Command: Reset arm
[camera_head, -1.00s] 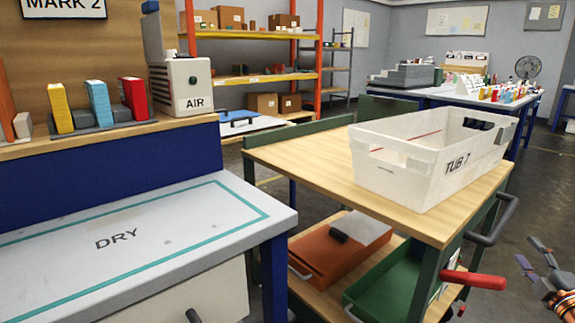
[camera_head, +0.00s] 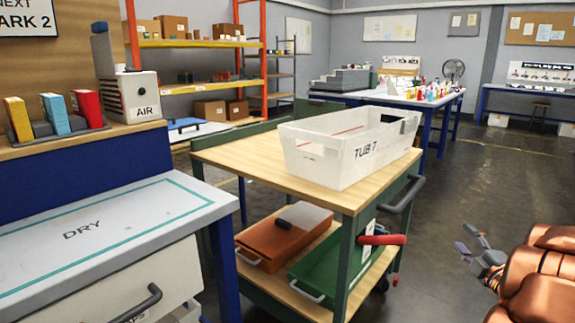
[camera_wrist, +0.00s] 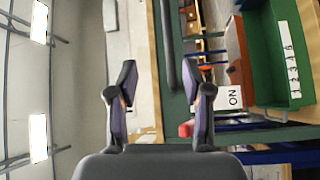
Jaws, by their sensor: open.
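My gripper (camera_head: 476,246) is at the lower right of the head view, in the air to the right of the cart. Its fingers are spread and nothing is between them. In the wrist view my gripper (camera_wrist: 160,95) shows both fingers apart and empty, with the picture turned on its side. My orange-brown arm is at the right edge of the head view.
A wooden-topped cart (camera_head: 240,152) holds a white tub (camera_head: 330,165) marked TUB 7. Its lower shelf bears an orange case (camera_head: 275,245) and a green tray (camera_head: 320,272). A red handle (camera_head: 382,239) sticks out toward my gripper. The DRY bench (camera_head: 130,225) is at left. Floor is clear beyond my gripper.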

